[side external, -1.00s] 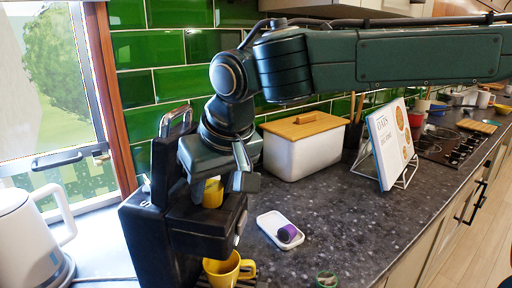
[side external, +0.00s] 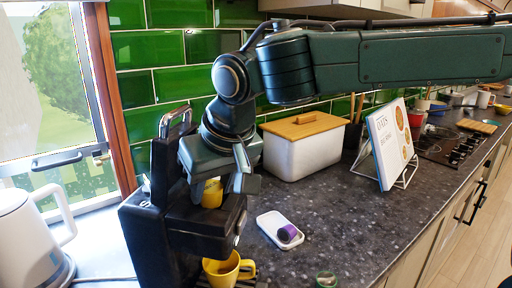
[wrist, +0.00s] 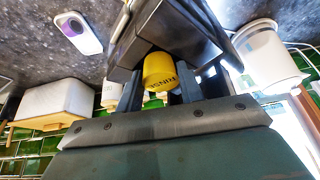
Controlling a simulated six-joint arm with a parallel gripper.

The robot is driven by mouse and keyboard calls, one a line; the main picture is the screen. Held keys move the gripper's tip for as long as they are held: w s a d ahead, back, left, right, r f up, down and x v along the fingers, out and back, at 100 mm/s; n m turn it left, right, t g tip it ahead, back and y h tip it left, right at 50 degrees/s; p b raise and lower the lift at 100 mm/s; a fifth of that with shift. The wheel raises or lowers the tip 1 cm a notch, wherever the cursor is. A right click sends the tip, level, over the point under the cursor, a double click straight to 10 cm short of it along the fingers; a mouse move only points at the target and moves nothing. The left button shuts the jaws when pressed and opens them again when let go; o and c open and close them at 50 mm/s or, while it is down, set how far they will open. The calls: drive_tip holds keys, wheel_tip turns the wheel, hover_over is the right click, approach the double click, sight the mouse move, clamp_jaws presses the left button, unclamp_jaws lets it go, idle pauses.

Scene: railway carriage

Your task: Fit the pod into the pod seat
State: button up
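The purple pod (side external: 287,233) lies tilted on a small white tray (side external: 266,221) on the dark counter; it also shows in the wrist view (wrist: 71,28). The black coffee machine (side external: 150,235) stands at left, its handle (side external: 176,121) raised. The pod seat cannot be made out; my arm and the machine's head hide that area. My gripper (side external: 220,188) is over the machine's head, well left of the pod. In the wrist view, its fingers (wrist: 158,84) are apart with no pod between them. A yellow lettered container (wrist: 158,68) shows in the gap, apparently beyond the fingers.
A yellow mug (side external: 224,270) stands under the machine's head. A white kettle (side external: 28,232) is at left. A white bin with a wooden lid (side external: 303,150) and a book on a stand (side external: 389,145) are behind. Counter right of the tray is mostly clear.

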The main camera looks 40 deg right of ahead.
drive_tip(key=shift+s+f, duration=0.1)
drive_tip(key=shift+f, duration=0.3)
drive_tip(key=v, duration=1.2)
drive_tip(key=shift+r, duration=0.15)
drive_tip(key=shift+a, duration=0.1)
idle(0.3)
